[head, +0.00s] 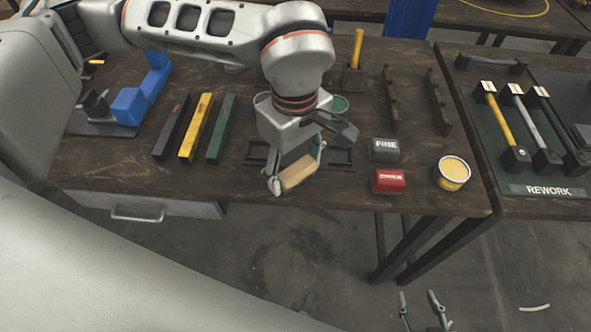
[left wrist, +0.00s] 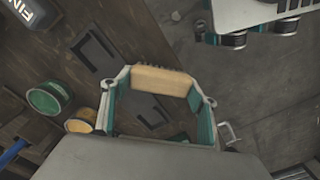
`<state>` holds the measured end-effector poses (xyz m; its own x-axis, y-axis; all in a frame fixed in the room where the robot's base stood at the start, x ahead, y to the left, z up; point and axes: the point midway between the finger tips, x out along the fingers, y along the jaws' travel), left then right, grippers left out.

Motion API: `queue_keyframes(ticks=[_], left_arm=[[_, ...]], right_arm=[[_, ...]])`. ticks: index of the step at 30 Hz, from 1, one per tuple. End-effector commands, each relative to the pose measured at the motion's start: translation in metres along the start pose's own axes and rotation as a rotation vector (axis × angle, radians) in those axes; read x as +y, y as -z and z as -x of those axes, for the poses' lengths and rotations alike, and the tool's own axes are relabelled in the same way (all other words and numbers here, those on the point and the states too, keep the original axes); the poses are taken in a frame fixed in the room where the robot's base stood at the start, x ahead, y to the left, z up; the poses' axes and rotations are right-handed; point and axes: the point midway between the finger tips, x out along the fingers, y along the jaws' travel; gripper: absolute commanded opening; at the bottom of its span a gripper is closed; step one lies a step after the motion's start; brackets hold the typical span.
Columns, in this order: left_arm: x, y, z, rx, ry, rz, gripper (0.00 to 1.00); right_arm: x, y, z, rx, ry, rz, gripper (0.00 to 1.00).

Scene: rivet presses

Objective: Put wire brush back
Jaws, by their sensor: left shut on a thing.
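My left gripper (head: 296,168) is shut on the wire brush (head: 300,174), a pale wooden block held above the front edge of the bench. In the left wrist view the brush (left wrist: 163,80) lies across between the two teal-padded fingers, with dark bristles showing along its far edge. A dark low holder (head: 339,158) lies on the bench behind and below the brush, partly hidden by the gripper; it also shows in the left wrist view (left wrist: 93,50). The brush is apart from it. My right gripper (head: 422,308) is open and empty over the floor at the bottom.
A grey FINE block (head: 384,150), a red block (head: 389,181) and a yellow tin (head: 453,173) stand right of the holder. Black, yellow (head: 195,128) and green bars lie left. A green-rimmed cup (head: 340,104) is behind.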

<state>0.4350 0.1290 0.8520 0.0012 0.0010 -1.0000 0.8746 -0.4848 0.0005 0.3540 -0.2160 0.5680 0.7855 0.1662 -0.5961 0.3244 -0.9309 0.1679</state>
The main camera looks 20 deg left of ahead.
Motion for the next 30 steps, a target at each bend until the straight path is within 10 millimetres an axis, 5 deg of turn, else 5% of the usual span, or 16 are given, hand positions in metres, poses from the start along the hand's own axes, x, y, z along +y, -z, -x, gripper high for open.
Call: queue_keyframes(ticks=[3, 15, 16, 17, 30], left_arm=[[-0.0004, -0.0004, -0.0152, -0.002, 0.002, 0.0, 0.39], [0.0002, -0.0001, -0.0185, -0.001, 0.0, 0.001, 0.39], [0.0002, -0.0001, -0.0179, -0.001, -0.001, 0.001, 0.67], [0.0002, -0.0001, -0.0177, 0.0, -0.001, 0.001, 0.74], [0.0004, 0.0, -0.0117, 0.0, -0.002, 0.0, 0.76]], right_arm=[[-0.0008, -0.0036, -0.0012, -0.005, 0.001, 0.001, 0.4], [0.0004, -0.0005, -0.0017, 0.001, 0.0, 0.003, 0.4], [0.0006, 0.0003, -0.0016, 0.003, 0.0, 0.004, 0.4], [0.0006, 0.0006, -0.0015, 0.003, 0.0, 0.004, 0.4], [0.0014, 0.0042, -0.001, 0.008, -0.001, 0.004, 0.4]])
